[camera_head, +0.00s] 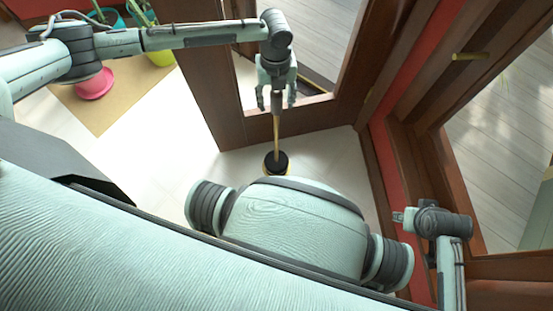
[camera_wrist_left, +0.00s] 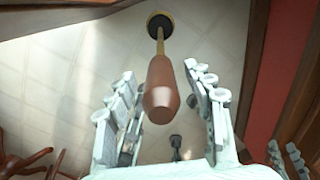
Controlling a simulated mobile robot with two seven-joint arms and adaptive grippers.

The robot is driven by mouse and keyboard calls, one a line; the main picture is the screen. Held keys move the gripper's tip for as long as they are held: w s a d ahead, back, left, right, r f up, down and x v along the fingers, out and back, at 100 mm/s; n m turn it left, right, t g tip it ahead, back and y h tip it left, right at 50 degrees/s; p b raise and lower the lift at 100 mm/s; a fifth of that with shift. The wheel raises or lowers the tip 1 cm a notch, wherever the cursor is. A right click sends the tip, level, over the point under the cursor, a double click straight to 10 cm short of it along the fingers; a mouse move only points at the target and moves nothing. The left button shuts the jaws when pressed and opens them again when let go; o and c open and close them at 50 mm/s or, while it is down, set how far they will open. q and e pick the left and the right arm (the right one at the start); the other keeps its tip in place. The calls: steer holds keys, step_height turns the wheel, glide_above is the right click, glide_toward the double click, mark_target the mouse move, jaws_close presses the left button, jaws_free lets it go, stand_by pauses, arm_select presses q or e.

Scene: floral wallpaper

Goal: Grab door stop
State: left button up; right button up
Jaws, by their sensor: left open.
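The door stop (camera_head: 277,140) stands on the pale floor as a thin yellowish shaft on a round black base. In the left wrist view its brown wooden handle (camera_wrist_left: 160,85) points up toward the camera, with the black base (camera_wrist_left: 160,22) beyond it. My left gripper (camera_head: 276,98) is over the top of the door stop, pointing down. Its fingers (camera_wrist_left: 165,105) are open, one on each side of the handle, with visible gaps. In the head view the gripper hides most of the handle.
Brown wooden door frames (camera_head: 225,100) stand close behind and to the right of the door stop. A red wall strip (camera_head: 383,150) is at the right. A pink pot (camera_head: 94,84) stands on a tan mat (camera_head: 110,112) at the left. Pale floor is clear left of the door stop.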

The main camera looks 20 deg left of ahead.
arm_select(q)
step_height(320, 180, down, 2)
steer(key=shift+f, duration=0.2)
jaws_close()
stand_by(0.4)
steer(key=shift+w+r, duration=0.15)
